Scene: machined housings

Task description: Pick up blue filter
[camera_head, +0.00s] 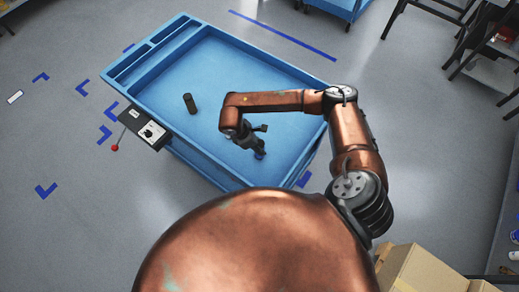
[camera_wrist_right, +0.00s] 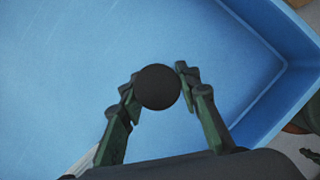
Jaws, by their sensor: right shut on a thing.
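My right gripper (camera_head: 257,147) reaches down over the front right part of the blue cart's tray. It is shut on the blue filter (camera_head: 260,155), and only a small dark-blue bit of it shows below the fingers in the head view. In the right wrist view the filter (camera_wrist_right: 158,90) shows as a round dark end between the two fingers, which touch it on both sides. I cannot tell whether its base touches the tray floor. My left gripper is not in view.
The blue cart (camera_head: 137,86) has raised rims and narrow compartments at its far left. A dark upright cylinder (camera_head: 190,103) stands in the tray left of my right gripper. A control box (camera_head: 146,131) with a red knob hangs on the left side. Cardboard boxes (camera_head: 428,272) stand at lower right.

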